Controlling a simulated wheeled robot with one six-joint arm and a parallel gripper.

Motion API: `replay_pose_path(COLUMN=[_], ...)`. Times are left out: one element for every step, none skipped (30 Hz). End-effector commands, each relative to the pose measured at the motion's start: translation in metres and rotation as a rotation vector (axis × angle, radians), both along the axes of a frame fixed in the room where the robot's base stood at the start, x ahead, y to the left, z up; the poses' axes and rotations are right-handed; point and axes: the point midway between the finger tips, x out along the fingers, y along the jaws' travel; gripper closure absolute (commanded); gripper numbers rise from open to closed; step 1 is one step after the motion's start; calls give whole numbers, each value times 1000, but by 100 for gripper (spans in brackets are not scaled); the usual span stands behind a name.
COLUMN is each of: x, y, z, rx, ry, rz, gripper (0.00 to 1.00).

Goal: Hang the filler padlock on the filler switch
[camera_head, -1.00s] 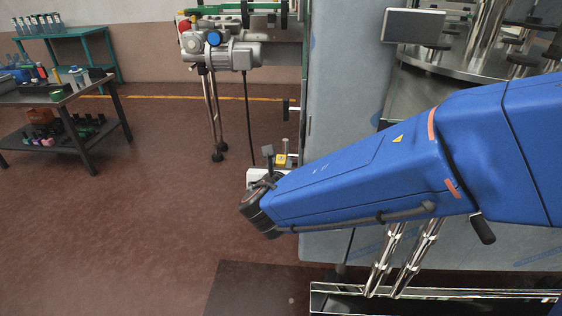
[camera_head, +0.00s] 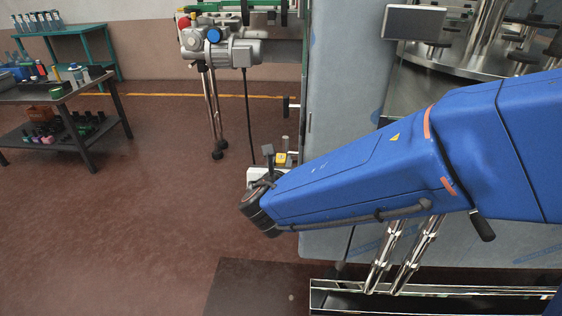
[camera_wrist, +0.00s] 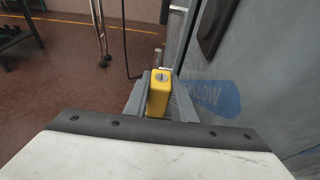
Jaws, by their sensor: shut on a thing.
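The yellow padlock (camera_wrist: 158,95) is between the grey fingers of my gripper (camera_wrist: 160,97) in the wrist view, with a grey metal shackle rising past its far end. In the head view the padlock (camera_head: 281,159) is a small yellow spot at my gripper (camera_head: 279,157), beside the left edge of the machine cabinet. The gripper is shut on it. A dark handle-like part (camera_head: 291,106) projects from the cabinet's left side, above and beyond the padlock; it also shows in the wrist view (camera_wrist: 166,12). I cannot tell whether it is the filler switch. The padlock is apart from it.
The grey cabinet (camera_head: 335,95) stands directly right of my gripper. A motor on metal legs (camera_head: 222,52) stands behind to the left, with a black cable hanging down. A dark worktable (camera_head: 95,85) is at far left. The floor between is clear.

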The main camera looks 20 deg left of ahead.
Motion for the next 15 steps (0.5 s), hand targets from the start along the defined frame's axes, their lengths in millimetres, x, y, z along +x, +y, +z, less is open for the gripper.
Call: replay_pose_path(x=[0,0,0,0,0,0,0,0,0,0,0,0,0,0,0], y=[0,0,0,0,0,0,0,0,0,0,0,0,0,0,0], z=[0,-1,-1,-1,-1,-2,-2,-2,-2,-2,-2,-2,-3,-3,-3], rx=[0,0,0,0,0,0,0,0,0,-1,-1,-1,-1,-1,-1], ry=[0,0,0,0,0,0,1,1,1,1,1,1,2,2,2], rz=[0,0,0,0,0,0,0,0,0,0,0,0,0,0,0], gripper=[100,100,100,100,100,100,100,100,100,100,100,100,100,70,60])
